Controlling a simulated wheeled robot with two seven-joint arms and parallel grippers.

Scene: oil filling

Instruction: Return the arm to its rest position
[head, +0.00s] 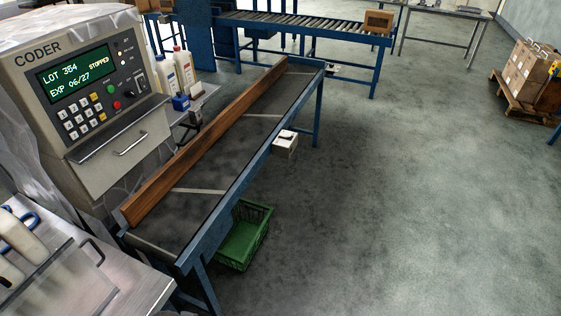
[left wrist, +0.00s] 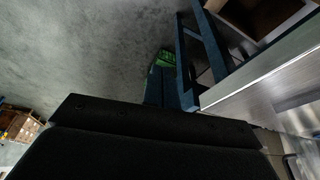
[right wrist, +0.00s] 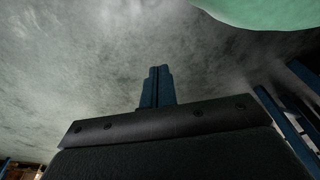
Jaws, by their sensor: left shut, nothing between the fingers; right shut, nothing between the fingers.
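Neither of my arms shows in the head view. In the left wrist view my left gripper (left wrist: 162,80) is shut and empty, its dark blue fingers pointing away over the grey floor. A steel-topped table (left wrist: 265,75) with blue legs is to its right. In the right wrist view my right gripper (right wrist: 158,80) is shut and empty, its blue fingers together over the grey floor. A pale green rounded thing (right wrist: 260,10), too close and cut off to identify, hangs at the top right of that view.
A coder machine (head: 85,90) reading STOPPED stands left of a blue-framed conveyor (head: 210,235) with a wooden rail (head: 205,140). A green crate (head: 245,238) sits on the floor under it. A steel table (head: 130,290) is at front left. The floor at right is open, with a pallet (head: 515,105) beyond.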

